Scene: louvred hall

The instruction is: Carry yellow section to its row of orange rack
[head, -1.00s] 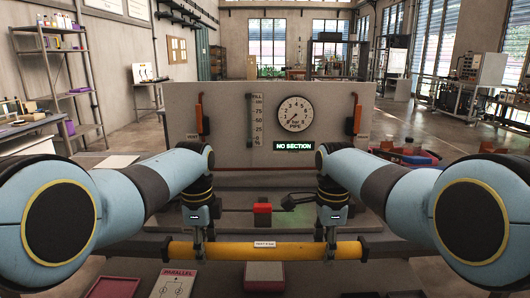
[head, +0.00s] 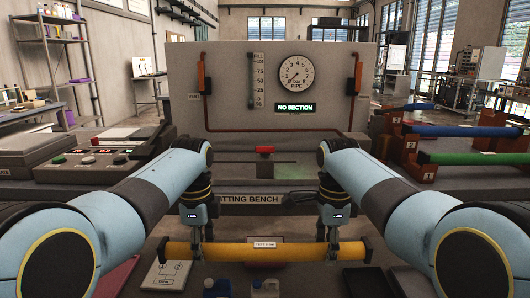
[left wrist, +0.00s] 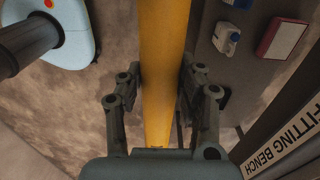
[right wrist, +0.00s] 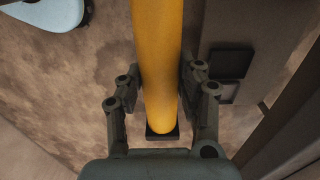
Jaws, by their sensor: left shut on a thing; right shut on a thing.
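The yellow section (head: 295,253) is a long straight pipe with a white label at its middle. It lies level across the head view, in front of the fitting bench (head: 300,198). My left gripper (head: 197,246) is shut on it near its left end, and my right gripper (head: 332,246) is shut on it near its right end. The wrist views show the yellow section between the fingers, on the left (left wrist: 165,60) and on the right (right wrist: 158,60). The orange rack (head: 427,172) stands at the right, holding a green pipe (head: 480,158) and a blue pipe (head: 465,131).
A grey panel (head: 230,80) with a gauge (head: 296,73) and a "NO SECTION" display (head: 295,107) stands behind the bench. A control box (head: 90,165) is at the left. Blue and white jugs (head: 217,287) stand low at the front. Bare floor shows in both wrist views.

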